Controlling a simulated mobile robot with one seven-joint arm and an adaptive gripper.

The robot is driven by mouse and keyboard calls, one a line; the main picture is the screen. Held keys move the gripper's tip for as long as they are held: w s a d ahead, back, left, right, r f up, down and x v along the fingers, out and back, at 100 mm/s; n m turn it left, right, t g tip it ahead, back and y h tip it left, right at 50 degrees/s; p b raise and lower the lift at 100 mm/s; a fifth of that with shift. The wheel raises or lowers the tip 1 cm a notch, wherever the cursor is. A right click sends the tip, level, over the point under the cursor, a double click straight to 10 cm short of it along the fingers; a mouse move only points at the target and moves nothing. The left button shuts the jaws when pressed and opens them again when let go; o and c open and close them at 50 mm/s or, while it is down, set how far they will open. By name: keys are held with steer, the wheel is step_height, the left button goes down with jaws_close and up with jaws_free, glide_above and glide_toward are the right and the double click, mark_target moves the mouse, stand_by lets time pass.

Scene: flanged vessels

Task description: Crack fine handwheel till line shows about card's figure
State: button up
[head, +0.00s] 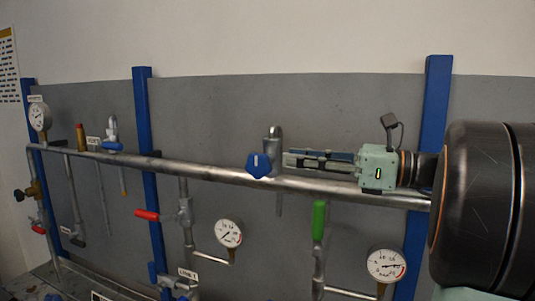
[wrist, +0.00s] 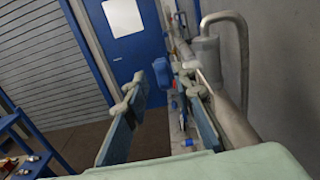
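A blue handwheel (head: 260,165) sits on the long horizontal pipe (head: 215,171). My gripper (head: 287,159) lies level just right of it in the head view, its fingers pointing left toward the wheel. In the wrist view the fingers (wrist: 163,90) are spread apart with nothing held. A blue knob, apparently the handwheel (wrist: 163,72), shows in the gap, beyond or near the fingertips; I cannot tell if they touch. Round gauges stand at lower middle (head: 228,232), lower right (head: 386,265) and far left (head: 40,116); their figures are too small to read. I cannot identify the card with certainty.
A red lever (head: 147,214) and a green lever (head: 319,220) hang below the pipe. Blue posts (head: 147,180) and a grey panel (head: 340,100) stand behind. A printed sheet (head: 8,65) hangs far left. A bent pipe (wrist: 242,60) rises on the right in the wrist view.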

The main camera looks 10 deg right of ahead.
mark_target(264, 154)
steer(key=x, duration=0.6)
steer(key=shift+w+a+p, duration=0.15)
steer(key=shift+a+p, duration=0.05)
steer(key=shift+p, duration=0.2)
jaws_close()
